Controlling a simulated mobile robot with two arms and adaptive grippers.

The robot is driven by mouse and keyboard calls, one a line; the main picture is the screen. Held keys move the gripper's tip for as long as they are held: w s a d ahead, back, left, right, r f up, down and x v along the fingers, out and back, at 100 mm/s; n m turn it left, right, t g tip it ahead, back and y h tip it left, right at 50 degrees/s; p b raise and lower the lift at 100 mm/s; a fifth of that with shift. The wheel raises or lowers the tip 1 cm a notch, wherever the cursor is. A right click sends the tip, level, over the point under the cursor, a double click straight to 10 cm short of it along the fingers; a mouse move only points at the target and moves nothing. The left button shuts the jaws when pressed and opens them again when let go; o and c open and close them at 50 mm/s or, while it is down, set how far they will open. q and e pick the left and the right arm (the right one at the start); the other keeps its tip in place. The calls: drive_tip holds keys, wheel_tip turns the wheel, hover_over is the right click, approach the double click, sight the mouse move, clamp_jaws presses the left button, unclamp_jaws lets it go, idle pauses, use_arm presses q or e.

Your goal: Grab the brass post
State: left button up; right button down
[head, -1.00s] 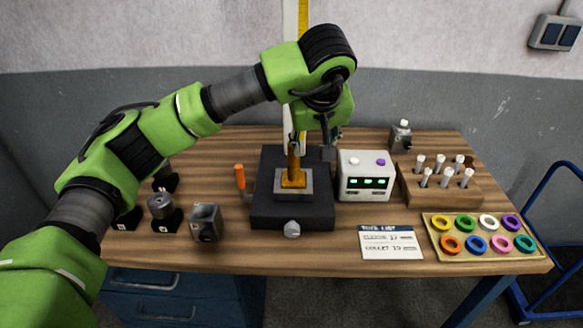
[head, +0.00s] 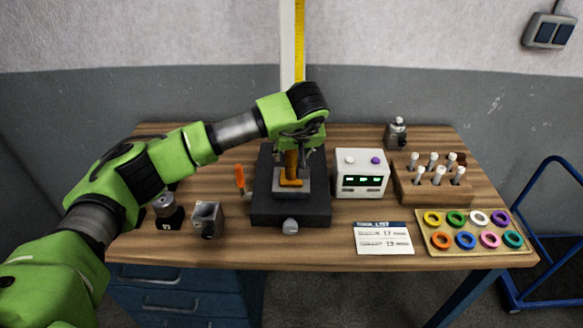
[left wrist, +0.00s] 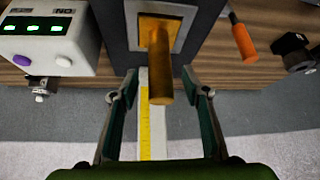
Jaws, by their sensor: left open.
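The brass post (head: 290,163) stands upright on a square brass foot in the grey plate of a black fixture (head: 262,213). In the left wrist view the brass post (left wrist: 160,75) reaches up between the two fingers of my left gripper (left wrist: 160,95). The fingers are apart, with a gap on each side of the post. In the head view my left gripper (head: 292,150) is over the post and hides its top. My right gripper is in neither view.
A wooden rack (head: 432,190), ring tray (head: 427,245) and tool list card (head: 383,238) lie further right. Grey holders (head: 207,220) stand left.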

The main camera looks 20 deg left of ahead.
use_arm(q)
drive_tip(key=shift+x, duration=1.2)
clamp_jaws()
drive_tip(key=shift+w+r, duration=0.1)
drive_tip(key=shift+r, duration=0.2)
drive_tip(key=shift+w, duration=0.1)
